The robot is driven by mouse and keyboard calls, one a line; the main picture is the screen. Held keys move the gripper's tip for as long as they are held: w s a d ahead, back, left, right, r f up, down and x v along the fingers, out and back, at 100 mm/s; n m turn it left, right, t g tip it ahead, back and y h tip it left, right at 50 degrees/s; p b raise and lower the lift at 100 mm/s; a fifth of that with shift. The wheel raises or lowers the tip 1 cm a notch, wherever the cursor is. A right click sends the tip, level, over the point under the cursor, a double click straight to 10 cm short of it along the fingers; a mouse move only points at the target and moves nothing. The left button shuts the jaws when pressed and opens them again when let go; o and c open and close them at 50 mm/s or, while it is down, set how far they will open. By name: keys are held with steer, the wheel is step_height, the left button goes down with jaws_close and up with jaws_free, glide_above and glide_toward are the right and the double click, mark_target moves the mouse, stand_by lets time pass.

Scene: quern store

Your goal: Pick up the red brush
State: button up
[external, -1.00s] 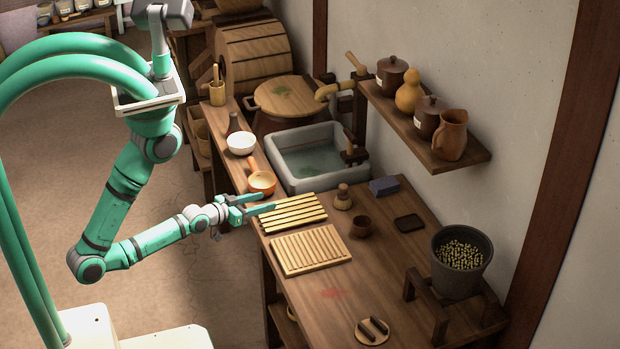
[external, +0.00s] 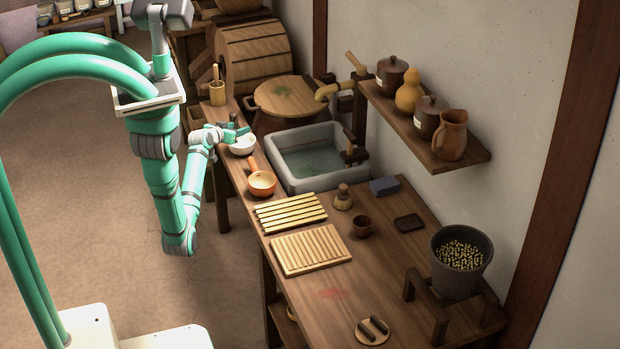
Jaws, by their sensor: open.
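No red brush shows in the external view. The one brush I can make out (external: 343,198) is tan with a brown knob handle, and it stands on the wooden workbench (external: 300,287) right of the slatted racks. My gripper (external: 243,132) is open, with nothing seen between its fingers. It is at the far left end of the bench, over or beside the white bowl (external: 243,148), and partly covers it. I cannot tell its height above the bowl. The dark bottle by the bowl is mostly hidden behind my gripper.
An orange pan (external: 262,183), two slatted racks (external: 290,213), a small brown cup (external: 361,226), a blue block (external: 384,186) and a grey bucket (external: 462,258) stand on the bench. The stone sink (external: 318,185) adjoins it. A shelf (external: 425,139) juts from the wall.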

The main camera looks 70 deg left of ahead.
mark_target(233, 119)
steer(key=a, duration=0.1)
steer(key=s+a, duration=0.1)
steer(key=a, duration=0.1)
steer(key=s+a+r, duration=0.1)
steer(key=a, duration=0.1)
steer(key=shift+s, duration=0.2)
steer(key=x, duration=0.5)
steer(key=shift+a, duration=0.2)
steer(key=shift+s+f+x, duration=0.15)
steer(key=shift+x, duration=1.15)
steer(key=shift+s+f+x, duration=0.15)
steer(key=shift+s+x, duration=0.05)
steer(key=shift+x, duration=1.15)
steer(key=shift+a, duration=0.15)
steer(key=c, duration=1.1)
